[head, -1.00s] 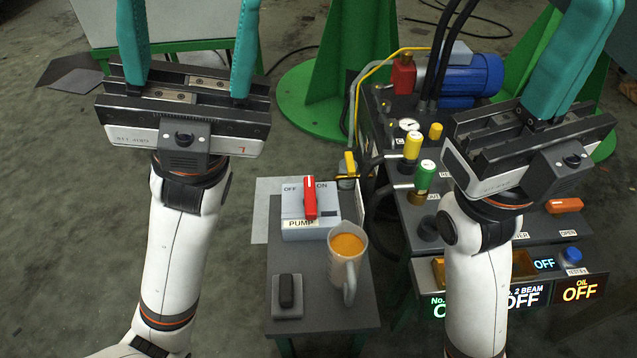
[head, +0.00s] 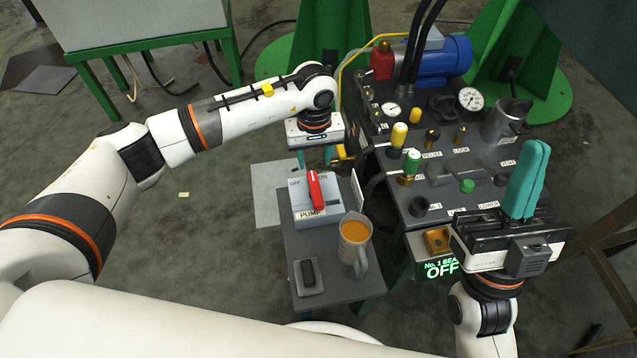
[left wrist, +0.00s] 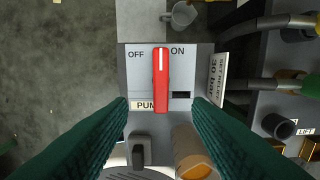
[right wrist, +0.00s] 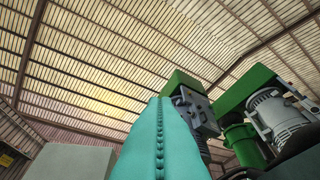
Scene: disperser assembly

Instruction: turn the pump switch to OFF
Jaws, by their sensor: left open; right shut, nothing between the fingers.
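The pump switch is a red handle (head: 315,190) on a light grey-blue box (head: 330,208) marked PUMP, with OFF at left and ON at right. In the left wrist view the red handle (left wrist: 160,80) stands upright, its white-striped end between the labels and closer to ON. My left gripper (head: 314,160) points down beyond the box in the head view. Its teal fingers are open, one on each side of the handle in the left wrist view, with a gap to it. My right gripper (head: 526,180) is shut, empty, fingers up, right of the pump stand.
An orange-filled jug (head: 355,238) and a dark device on a grey plate (head: 308,275) share the small table (head: 340,288). The control bench (head: 440,205) with valves, knobs and gauges stands close at right. Floor at left is open.

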